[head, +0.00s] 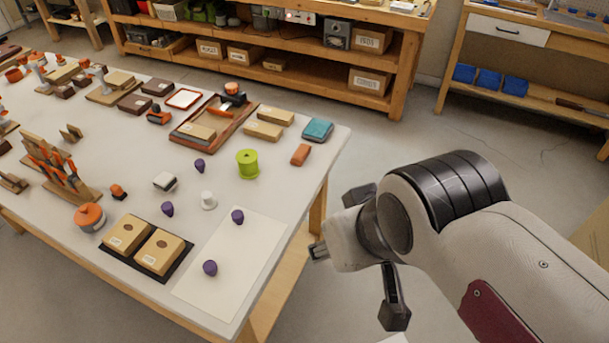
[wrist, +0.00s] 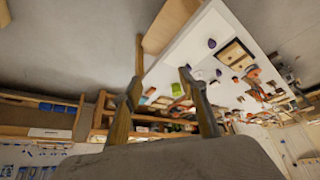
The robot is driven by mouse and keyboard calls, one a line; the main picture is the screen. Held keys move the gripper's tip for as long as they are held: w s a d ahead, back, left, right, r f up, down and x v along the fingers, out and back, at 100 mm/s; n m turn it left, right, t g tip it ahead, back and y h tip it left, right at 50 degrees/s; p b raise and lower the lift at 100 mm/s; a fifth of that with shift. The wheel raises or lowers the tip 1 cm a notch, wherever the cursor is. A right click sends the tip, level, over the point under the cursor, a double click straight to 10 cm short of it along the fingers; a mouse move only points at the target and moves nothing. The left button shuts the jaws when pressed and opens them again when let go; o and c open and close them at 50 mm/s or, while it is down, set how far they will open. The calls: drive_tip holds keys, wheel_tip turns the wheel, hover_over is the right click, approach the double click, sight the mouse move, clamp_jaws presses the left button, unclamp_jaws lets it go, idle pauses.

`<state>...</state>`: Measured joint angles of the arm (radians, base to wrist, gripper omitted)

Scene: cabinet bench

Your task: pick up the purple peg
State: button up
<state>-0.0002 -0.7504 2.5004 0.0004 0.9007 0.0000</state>
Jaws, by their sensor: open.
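Several purple pegs stand on the white table: one near the back (head: 199,165), one by the black tray (head: 168,209), one at the paper sheet's upper edge (head: 238,216) and one on its left part (head: 210,267). Small purple pegs also show in the wrist view, one of them (wrist: 212,43) near the table edge. My gripper (head: 376,256) is open and empty, to the right of the table and apart from every peg. In the wrist view its two spread fingers (wrist: 162,80) have nothing between them.
A white sheet (head: 230,262) lies at the table's near right corner, beside a black tray with two tan blocks (head: 158,252). A green spool (head: 248,164) and a small white piece (head: 208,201) stand near the pegs. Tools and boxes crowd the table's left and back.

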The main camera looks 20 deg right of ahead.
drive_tip(key=w+d+r+n+t+h, duration=0.1)
drive_tip(key=w+d+n+t, duration=0.15)
drive_tip(key=w, duration=1.65)
drive_tip(key=w+a+f+n+t+y, duration=0.1)
drive_tip(key=w+a+f, duration=0.2)
drive_tip(key=w, duration=0.5)
drive_tip(key=w+a+f+n+t+y, duration=0.1)
drive_tip(key=w+a+f+n, duration=0.15)
drive_tip(key=w, duration=0.45)
drive_tip(key=n+g+y, duration=0.2)
drive_tip(key=n+y, duration=0.3)
drive_tip(key=y, duration=0.5)
approach(172, 207)
drive_tip(key=x, duration=0.4)
drive_tip(key=shift+x, duration=1.25)
